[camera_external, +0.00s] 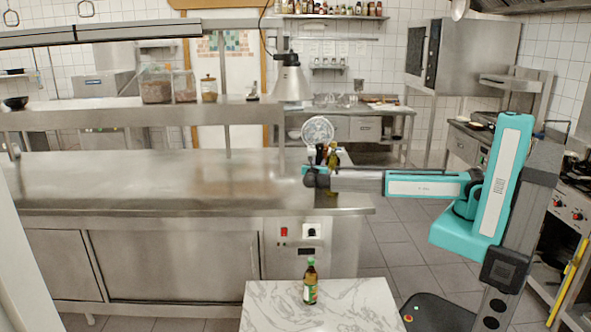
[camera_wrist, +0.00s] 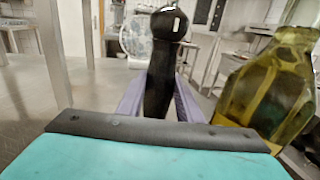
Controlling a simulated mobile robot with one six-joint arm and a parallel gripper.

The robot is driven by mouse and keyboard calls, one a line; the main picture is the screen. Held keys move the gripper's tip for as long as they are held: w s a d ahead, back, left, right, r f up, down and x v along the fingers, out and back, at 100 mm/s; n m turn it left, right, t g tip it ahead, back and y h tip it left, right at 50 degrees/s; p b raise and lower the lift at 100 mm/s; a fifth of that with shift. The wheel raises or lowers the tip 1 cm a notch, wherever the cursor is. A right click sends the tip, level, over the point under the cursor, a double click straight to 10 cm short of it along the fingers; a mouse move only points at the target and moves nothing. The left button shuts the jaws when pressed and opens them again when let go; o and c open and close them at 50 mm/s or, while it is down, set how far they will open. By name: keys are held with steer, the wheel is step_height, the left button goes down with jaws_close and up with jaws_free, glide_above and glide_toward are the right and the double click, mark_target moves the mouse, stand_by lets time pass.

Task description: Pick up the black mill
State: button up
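The black mill (camera_wrist: 160,70) has a round knob top and a narrower dark body. In the wrist view it stands upright between the two purple fingers of my gripper (camera_wrist: 162,100), its lower end hidden by my gripper's housing. The fingers appear close to its sides, but I cannot tell whether they touch it. In the external view my gripper (camera_external: 315,178) is at the right end of the steel counter, and the dark top of the mill (camera_external: 320,152) shows just above it.
A yellow-green oil bottle (camera_wrist: 268,88) stands close on the right of the mill. A patterned plate (camera_external: 317,131) is behind. The steel counter (camera_external: 150,180) is largely bare to the left. A small bottle (camera_external: 310,283) stands on a marble-topped table (camera_external: 360,305) in front.

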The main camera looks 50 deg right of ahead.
steer(key=shift+r, duration=0.2)
step_height(320, 180, up, 18)
steer(key=b, duration=0.3)
steer(key=shift+f, duration=0.15)
stand_by(0.5)
stand_by(0.7)
